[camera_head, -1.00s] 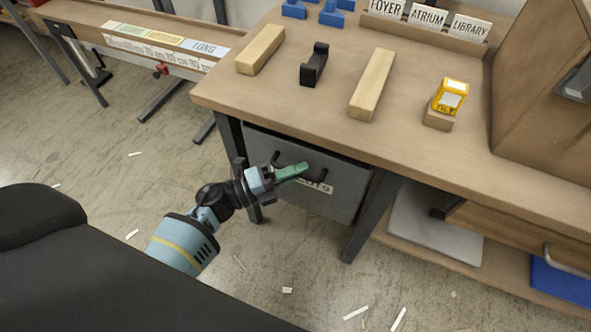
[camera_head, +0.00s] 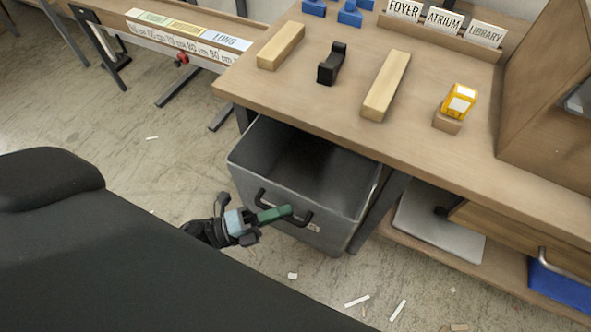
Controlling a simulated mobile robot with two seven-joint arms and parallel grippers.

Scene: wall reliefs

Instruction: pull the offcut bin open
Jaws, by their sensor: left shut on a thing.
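The offcut bin (camera_head: 240,165) is a grey box under the workbench, pulled out toward me so that its dark, empty-looking inside shows. A black bar handle (camera_head: 303,221) runs across its front. My left gripper (camera_head: 284,213), with green fingers, is shut on the handle at the bin's front. My right gripper is not in view.
The wooden workbench (camera_head: 325,105) overhangs the bin and carries wood blocks (camera_head: 386,86), a black holder (camera_head: 332,63) and a yellow device (camera_head: 459,101).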

